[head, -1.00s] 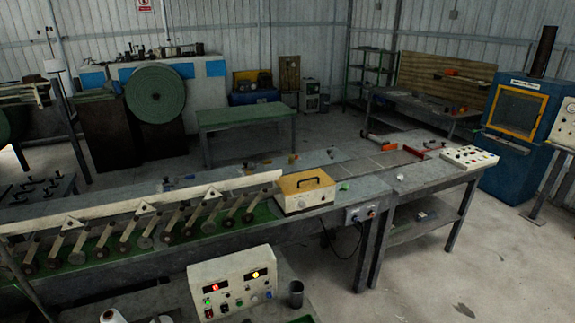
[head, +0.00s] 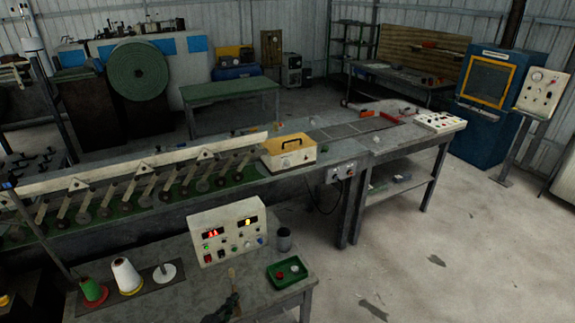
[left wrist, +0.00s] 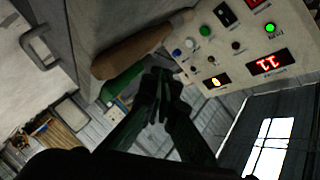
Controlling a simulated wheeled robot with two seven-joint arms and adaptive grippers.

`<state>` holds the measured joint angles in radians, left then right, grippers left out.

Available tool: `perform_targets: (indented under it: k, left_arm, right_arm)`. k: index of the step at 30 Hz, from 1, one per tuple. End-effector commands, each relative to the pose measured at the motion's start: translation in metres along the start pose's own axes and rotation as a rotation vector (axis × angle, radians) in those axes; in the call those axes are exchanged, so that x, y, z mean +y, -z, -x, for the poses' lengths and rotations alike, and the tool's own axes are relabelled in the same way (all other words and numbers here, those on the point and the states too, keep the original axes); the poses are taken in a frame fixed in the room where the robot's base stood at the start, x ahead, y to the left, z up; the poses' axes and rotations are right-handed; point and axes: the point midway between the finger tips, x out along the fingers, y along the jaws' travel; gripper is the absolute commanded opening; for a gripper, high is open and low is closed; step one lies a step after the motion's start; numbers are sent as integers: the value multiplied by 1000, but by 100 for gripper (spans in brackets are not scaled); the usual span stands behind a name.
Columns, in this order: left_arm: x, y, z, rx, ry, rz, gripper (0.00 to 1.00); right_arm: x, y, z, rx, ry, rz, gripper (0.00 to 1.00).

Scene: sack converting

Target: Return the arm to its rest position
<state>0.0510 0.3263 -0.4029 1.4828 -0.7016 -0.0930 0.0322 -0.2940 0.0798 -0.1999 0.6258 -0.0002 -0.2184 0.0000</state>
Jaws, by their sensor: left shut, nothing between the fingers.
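My left gripper (head: 234,297) is dark and shows at the bottom edge of the head view, over the front bench (head: 190,275). In the left wrist view its fingers (left wrist: 162,82) are together with nothing between them. Most of my left arm is out of the head view. My right gripper is in neither view.
A cream control box (head: 228,230) with red displays stands behind the gripper. A grey cup (head: 284,240) and a green tray (head: 289,272) are to the right. Several thread spools (head: 126,276) stand on the left. Open floor (head: 430,250) lies right of the bench.

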Motion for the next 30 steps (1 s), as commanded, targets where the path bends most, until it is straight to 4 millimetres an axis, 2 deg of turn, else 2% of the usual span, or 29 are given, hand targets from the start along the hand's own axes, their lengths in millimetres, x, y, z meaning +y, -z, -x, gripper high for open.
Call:
perform_targets:
  k: [5,11,17,20,23,24,27,30]
  left_arm:
    - [-5,-12,13,-64,20,63,0]
    - [-11,-34,36,-166,43,160,0]
    - [-10,-69,80,-334,60,320,0]
    - [-5,-89,115,-444,56,426,0]
    - [8,-109,163,-581,35,562,0]
    - [15,-116,186,-641,19,620,0]
    - [34,-125,237,-765,-28,741,0]
    - [48,-125,276,-851,-74,824,0]
  right_arm:
    - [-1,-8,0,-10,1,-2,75]
    - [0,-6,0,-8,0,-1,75]
    - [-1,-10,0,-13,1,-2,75]
    - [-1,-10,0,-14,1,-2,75]
    - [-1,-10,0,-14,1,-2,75]
    - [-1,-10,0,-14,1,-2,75]
    - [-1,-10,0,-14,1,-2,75]
    - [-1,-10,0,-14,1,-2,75]
